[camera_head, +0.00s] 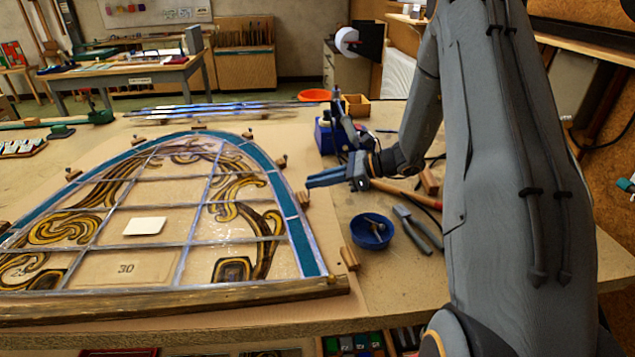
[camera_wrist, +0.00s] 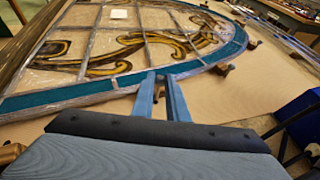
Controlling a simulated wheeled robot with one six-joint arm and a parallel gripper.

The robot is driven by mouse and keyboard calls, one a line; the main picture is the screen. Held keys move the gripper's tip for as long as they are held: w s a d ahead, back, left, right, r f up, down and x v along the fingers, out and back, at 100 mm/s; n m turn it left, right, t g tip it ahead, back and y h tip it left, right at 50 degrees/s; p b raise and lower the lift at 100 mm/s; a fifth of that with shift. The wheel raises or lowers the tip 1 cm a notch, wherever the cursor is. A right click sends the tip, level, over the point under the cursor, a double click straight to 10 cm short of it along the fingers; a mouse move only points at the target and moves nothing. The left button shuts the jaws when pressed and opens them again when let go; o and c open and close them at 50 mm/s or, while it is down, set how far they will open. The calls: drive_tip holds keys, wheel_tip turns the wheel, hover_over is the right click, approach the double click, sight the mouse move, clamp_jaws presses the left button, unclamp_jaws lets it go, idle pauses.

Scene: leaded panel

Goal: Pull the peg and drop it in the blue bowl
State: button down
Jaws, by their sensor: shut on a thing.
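My gripper (camera_head: 309,182) is at the right edge of the leaded panel (camera_head: 303,243), its blue fingers reaching left and slightly down. In the wrist view my gripper (camera_wrist: 161,76) has its fingertips beside the teal border, with a small brown peg (camera_wrist: 160,90) partly hidden between them. A wooden block (camera_head: 303,200) sits at the panel's edge just below the fingertips in the head view. The blue bowl (camera_head: 367,242) stands on the table to the right of the panel, below my gripper in the picture, and holds something small.
More wooden blocks (camera_head: 281,161) line the arched edge; one (camera_head: 348,258) is near the lower right corner. Pliers (camera_head: 412,226) lie right of the bowl. A wooden-handled tool (camera_head: 405,193) lies behind it. A blue box (camera_head: 325,137) stands farther back.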

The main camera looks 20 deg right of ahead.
drive_tip(key=shift+r, duration=0.4)
drive_tip(key=shift+r+p, duration=1.55)
drive_tip(key=shift+r, duration=0.9)
drive_tip(key=s+d+r+p, duration=0.5)
drive_tip(key=s+d+p, duration=0.15)
drive_tip(key=s, duration=0.35)
drive_tip(key=s+d+f+b, duration=0.1)
drive_tip(key=s+d+f, duration=0.3)
drive_tip(key=s, duration=0.5)
drive_tip(key=shift+s+d+f, duration=0.25)
drive_tip(key=shift+s+d, duration=0.05)
drive_tip(key=shift+d, duration=0.85)
